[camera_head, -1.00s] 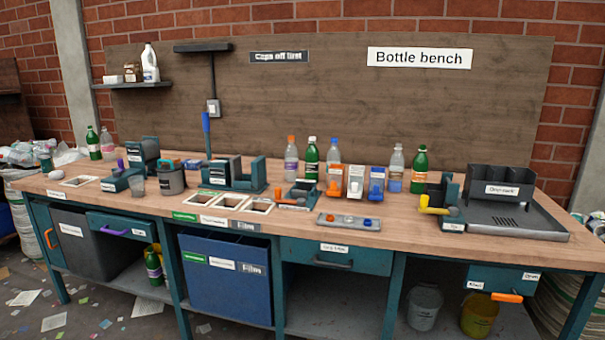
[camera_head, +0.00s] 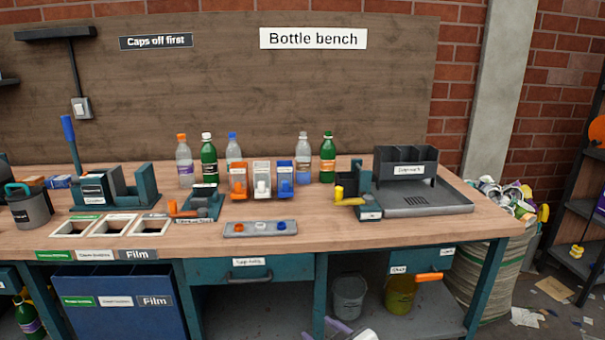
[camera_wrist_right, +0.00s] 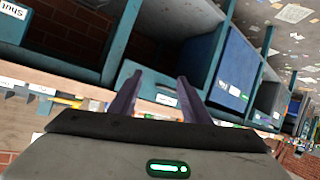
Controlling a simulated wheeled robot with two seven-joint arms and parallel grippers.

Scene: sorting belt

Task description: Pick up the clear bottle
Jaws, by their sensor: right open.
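Several clear bottles stand upright at the back of the bench: one with an orange cap (camera_head: 185,163), one with a blue cap (camera_head: 233,149), partly hidden by a dispenser, and one with a pale cap (camera_head: 302,159). My right gripper (camera_head: 350,332) shows only at the bottom edge of the head view, low in front of the bench and well away from the bottles. In the right wrist view its two purple fingers (camera_wrist_right: 156,86) are apart with nothing between them. My left gripper is in neither current view.
Two green bottles (camera_head: 208,158) (camera_head: 327,158) stand among the clear ones. Orange, white and blue dispensers (camera_head: 262,181) and a cap tray (camera_head: 261,228) stand in front. A yellow-handled device (camera_head: 355,193) and a drip rack (camera_head: 405,168) are right. The front right bench top is bare.

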